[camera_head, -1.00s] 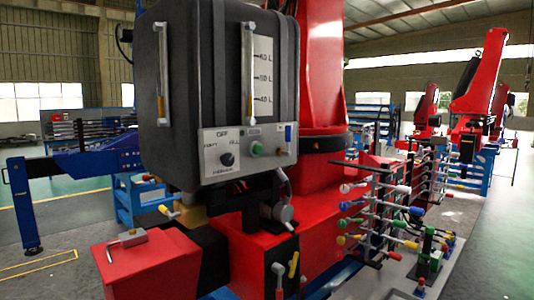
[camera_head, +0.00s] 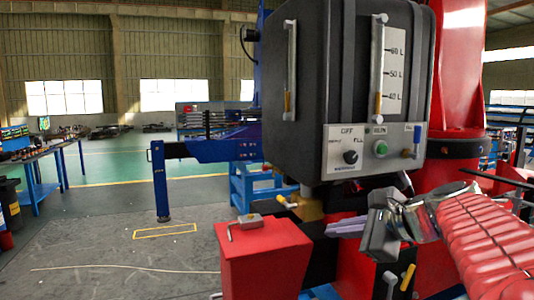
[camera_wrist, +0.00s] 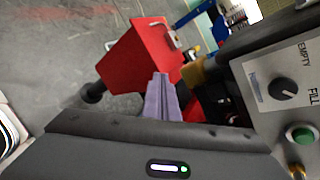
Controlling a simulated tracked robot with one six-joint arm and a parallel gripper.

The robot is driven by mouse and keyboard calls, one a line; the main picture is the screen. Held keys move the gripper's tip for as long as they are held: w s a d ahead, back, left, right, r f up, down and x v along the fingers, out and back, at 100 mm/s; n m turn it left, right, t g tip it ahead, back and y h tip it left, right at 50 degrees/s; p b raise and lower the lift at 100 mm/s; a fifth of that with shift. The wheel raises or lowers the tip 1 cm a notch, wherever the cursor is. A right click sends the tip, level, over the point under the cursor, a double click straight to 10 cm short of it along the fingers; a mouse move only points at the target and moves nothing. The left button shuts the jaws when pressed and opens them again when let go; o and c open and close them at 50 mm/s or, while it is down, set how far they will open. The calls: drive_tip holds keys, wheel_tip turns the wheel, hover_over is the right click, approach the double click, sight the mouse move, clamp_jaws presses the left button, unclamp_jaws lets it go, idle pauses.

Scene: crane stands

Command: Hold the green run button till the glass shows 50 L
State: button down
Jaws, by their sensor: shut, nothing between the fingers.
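The green run button (camera_head: 381,149) sits on the pale control panel (camera_head: 334,169) of the dark tank (camera_head: 305,100). It also shows at the right of the wrist view (camera_wrist: 300,137). The glass (camera_head: 381,60) is a vertical tube beside marks for 40, 50 and 60 L; its amber column tops out near the 40 L mark.
A blue-handled lever (camera_head: 417,139) sits right of the button. A second amber-bottomed tube (camera_head: 289,70) is on the tank's left. Open floor lies left.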

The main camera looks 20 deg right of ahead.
sight(384, 150)
drive_tip(key=s+d+r+m+t+h, duration=0.1)
drive_tip(key=s+d+r+m+t, duration=0.2)
drive_tip(key=d+r+m, duration=0.3)
drive_tip(key=s+d+r+m+t+h, duration=0.1)
drive_tip(key=s+d+r+m+t, duration=0.2)
drive_tip(key=d, duration=1.2)
wheel_tip(384, 150, up, 5)
drive_tip(key=m, duration=0.2)
drive_tip(key=shift+s+r+m+h, duration=0.15)
drive_tip(key=shift+s+m+h, duration=0.25)
drive_tip(key=shift+w, duration=0.1)
drive_tip(key=w, duration=1.3)
drive_tip(key=shift+w+a, duration=0.3)
drive_tip(key=shift+w, duration=0.15)
